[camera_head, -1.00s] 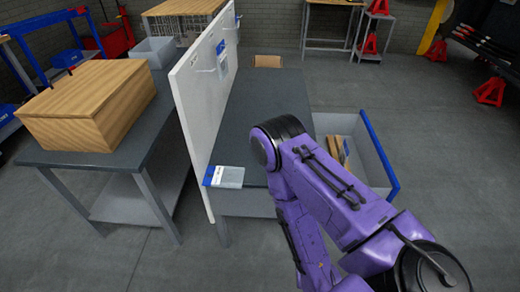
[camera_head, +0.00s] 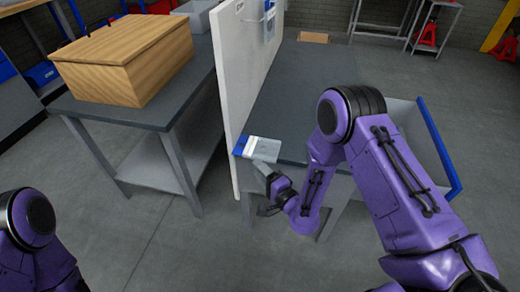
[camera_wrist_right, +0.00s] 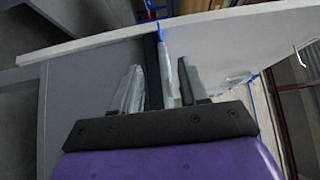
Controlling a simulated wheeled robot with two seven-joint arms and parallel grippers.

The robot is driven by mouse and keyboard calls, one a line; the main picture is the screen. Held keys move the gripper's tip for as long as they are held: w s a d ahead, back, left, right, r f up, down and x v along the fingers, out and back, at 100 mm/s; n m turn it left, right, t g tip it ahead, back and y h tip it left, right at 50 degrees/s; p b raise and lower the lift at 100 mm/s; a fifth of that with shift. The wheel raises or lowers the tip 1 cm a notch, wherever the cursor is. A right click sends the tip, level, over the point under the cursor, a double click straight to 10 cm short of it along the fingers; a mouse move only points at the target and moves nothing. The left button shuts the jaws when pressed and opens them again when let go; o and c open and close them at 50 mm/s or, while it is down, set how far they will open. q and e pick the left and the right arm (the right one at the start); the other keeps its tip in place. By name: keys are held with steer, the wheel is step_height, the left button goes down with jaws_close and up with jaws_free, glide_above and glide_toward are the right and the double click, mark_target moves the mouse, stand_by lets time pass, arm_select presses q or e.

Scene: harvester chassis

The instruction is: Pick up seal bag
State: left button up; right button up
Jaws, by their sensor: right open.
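A clear seal bag with a blue and white header (camera_head: 262,148) lies flat at the near left corner of the dark table, by the white panel. My right gripper (camera_head: 264,180) is just in front of that corner, close below the bag, open with nothing held. In the right wrist view, the open fingers (camera_wrist_right: 159,85) stand either side of the table's dark edge and a thin pale strip with blue (camera_wrist_right: 165,62), apparently the bag seen edge-on. I cannot tell whether a finger touches it. My left arm shows at lower left; its gripper is out of view.
The upright white panel (camera_head: 235,80) stands along the table's left side, with another bag (camera_head: 269,22) hanging on it. A grey bin with a blue rim (camera_head: 440,145) is right of the dark table (camera_head: 300,85). A wooden box (camera_head: 125,60) sits on the left table.

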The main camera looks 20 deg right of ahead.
mark_target(250, 158)
steer(key=x, duration=0.5)
steer(key=shift+w+d+r, duration=0.15)
steer(key=shift+d, duration=0.05)
jaws_close()
steer(key=shift+r, duration=0.1)
step_height(250, 158, up, 3)
steer(key=shift+r+p, duration=0.1)
steer(key=shift+p, duration=0.35)
steer(key=s+d+r+p, duration=0.1)
steer(key=s+d+r, duration=0.8)
steer(key=s+d, duration=0.1)
steer(key=shift+r, duration=0.3)
